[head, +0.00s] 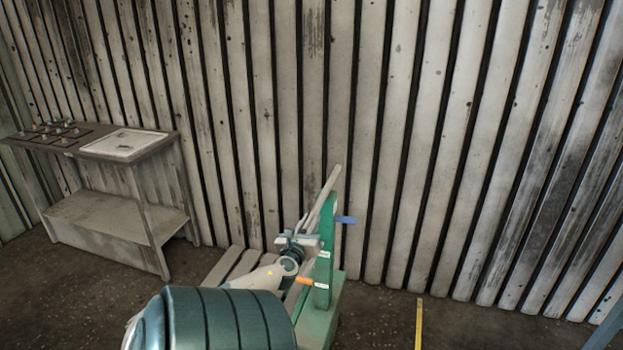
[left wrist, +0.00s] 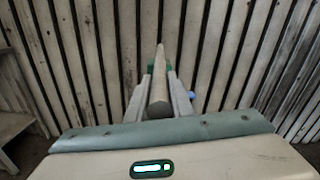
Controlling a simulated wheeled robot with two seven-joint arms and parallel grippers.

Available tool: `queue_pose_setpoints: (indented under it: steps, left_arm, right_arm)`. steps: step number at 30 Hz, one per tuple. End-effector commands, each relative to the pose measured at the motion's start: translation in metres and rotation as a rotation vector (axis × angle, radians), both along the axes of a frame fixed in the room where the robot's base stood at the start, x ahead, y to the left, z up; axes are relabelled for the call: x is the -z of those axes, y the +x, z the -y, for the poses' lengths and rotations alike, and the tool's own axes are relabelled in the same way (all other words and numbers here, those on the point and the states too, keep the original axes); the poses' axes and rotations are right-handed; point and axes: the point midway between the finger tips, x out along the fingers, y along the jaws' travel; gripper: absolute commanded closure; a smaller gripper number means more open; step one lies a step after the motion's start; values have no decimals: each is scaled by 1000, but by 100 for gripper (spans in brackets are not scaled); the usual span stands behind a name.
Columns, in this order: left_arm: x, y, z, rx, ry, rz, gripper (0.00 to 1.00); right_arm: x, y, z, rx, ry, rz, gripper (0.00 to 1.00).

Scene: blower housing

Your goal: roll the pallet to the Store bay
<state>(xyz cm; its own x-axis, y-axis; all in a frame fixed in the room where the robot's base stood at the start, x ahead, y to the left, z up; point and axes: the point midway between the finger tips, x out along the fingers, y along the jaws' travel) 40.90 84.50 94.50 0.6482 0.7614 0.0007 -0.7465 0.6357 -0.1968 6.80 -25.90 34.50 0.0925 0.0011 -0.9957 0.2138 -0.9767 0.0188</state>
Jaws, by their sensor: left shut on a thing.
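My left gripper (head: 318,222) is shut on a pale grey bar (head: 331,186). In the left wrist view the bar (left wrist: 158,92) runs between the two fingers and points away toward the wall. A green upright (head: 325,262) with a blue lever and an orange lever stands directly beside the gripper and partly hides it. It rises from a lighter green base (head: 320,325). Pale slats of what looks like the pallet (head: 226,264) lie low behind my left arm, which hides most of them. I see no marked Store bay. My right gripper is not in view.
A ribbed metal wall (head: 420,150) closes off the space close behind. A grey bench (head: 115,212) with a tray and several knobs stands at the left. A yellow floor line (head: 419,322) lies right of the green base, with bare dark floor around it. A blue post (head: 608,328) shows at the right edge.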

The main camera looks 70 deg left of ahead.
Motion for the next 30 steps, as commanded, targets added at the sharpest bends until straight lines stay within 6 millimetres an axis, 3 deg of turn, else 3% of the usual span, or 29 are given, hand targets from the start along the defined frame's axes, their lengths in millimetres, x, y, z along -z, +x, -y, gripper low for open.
queue_pose_setpoints:
  steps: [1, 3, 19, 30]
  left_arm:
    - [0, 1, 1, 2, -1, -1, 77]
    - [0, 1, 1, 2, -1, -2, 61]
    - [1, -6, 8, 1, -1, -1, 61]
    - [4, -43, 51, 3, -3, -3, 61]
  right_arm:
    - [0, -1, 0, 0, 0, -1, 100]
    - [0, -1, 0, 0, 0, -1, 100]
    - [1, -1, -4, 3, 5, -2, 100]
    - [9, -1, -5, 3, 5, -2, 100]
